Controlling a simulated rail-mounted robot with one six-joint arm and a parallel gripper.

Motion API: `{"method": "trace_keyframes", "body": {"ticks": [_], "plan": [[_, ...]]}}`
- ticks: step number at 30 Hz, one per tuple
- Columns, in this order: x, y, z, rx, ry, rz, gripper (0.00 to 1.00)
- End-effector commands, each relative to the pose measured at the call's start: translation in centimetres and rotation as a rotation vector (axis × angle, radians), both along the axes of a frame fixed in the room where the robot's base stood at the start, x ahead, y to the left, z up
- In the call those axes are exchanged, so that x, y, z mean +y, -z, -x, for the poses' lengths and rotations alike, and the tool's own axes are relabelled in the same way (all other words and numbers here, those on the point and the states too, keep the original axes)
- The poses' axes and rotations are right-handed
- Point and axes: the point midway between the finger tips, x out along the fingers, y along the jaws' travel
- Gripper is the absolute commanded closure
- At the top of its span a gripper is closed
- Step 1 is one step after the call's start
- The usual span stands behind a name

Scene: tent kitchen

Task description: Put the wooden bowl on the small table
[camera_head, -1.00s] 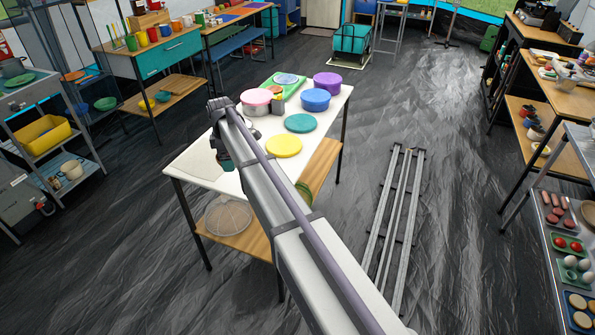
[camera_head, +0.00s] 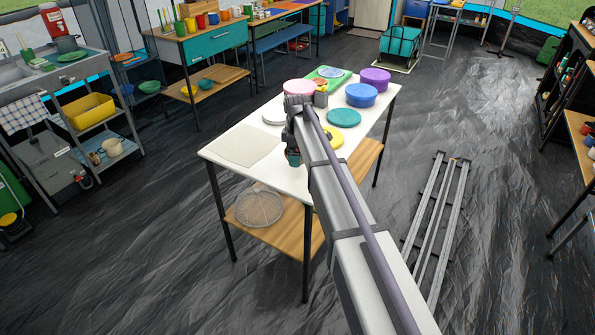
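I cannot make out a wooden bowl in the current head view. A white-topped table (camera_head: 240,145) with a wooden lower shelf stands in the middle; I cannot tell if it is the small table of the task. My arm reaches from the lower right over this table. My gripper (camera_head: 293,158) hangs at the arm's far end, above the front part of the white top. It is small and dark, its fingers are not clear, and I see nothing held in it.
A pink-lidded pot (camera_head: 298,87), blue pot (camera_head: 361,94), purple pot (camera_head: 375,78) and teal lid (camera_head: 344,117) crowd the table's back. A mesh cover (camera_head: 260,207) lies on its shelf. Metal rails (camera_head: 432,220) lie on the floor at right. A cutting board leaves the left top flat.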

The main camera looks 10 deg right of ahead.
Motion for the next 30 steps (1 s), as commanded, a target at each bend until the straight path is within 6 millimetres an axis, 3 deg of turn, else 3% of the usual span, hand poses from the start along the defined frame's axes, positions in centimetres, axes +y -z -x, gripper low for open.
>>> {"method": "trace_keyframes", "body": {"ticks": [7,18,19,22,30], "plan": [[0.0,3.9,0.0,0.000,0.000,0.000,0.37],[0.0,3.9,0.0,0.000,0.000,0.000,0.41],[0.0,3.9,0.0,0.000,0.000,0.000,0.10],[0.0,3.7,0.0,0.000,0.000,0.000,0.00],[0.0,3.4,0.0,0.000,0.000,0.000,0.00]]}}
